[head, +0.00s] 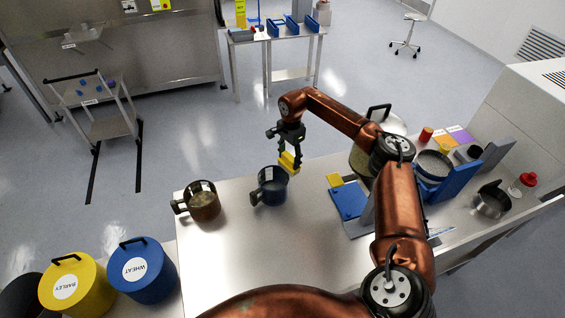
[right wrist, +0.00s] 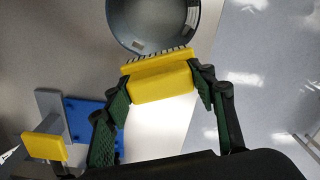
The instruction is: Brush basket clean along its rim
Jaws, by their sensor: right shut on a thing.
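My right gripper (head: 289,150) is shut on a yellow brush (head: 289,162). In the right wrist view the brush (right wrist: 160,82) sits crosswise between the two fingertips (right wrist: 160,88), with its dark bristles pointing toward a basket. That basket (head: 270,190) is dark and round, with a black handle, and stands upright on the bench. In the right wrist view the basket (right wrist: 150,25) is cut off by the top edge. The bristles overlap its near rim there; I cannot tell whether they touch it. My left gripper is not in view.
A second basket (head: 203,206) with brownish contents stands to the left. A blue stand (head: 348,202) with a yellow block is to the right. Wheat (head: 142,270) and barley (head: 76,285) bins are at lower left. The bench front (head: 240,250) is clear.

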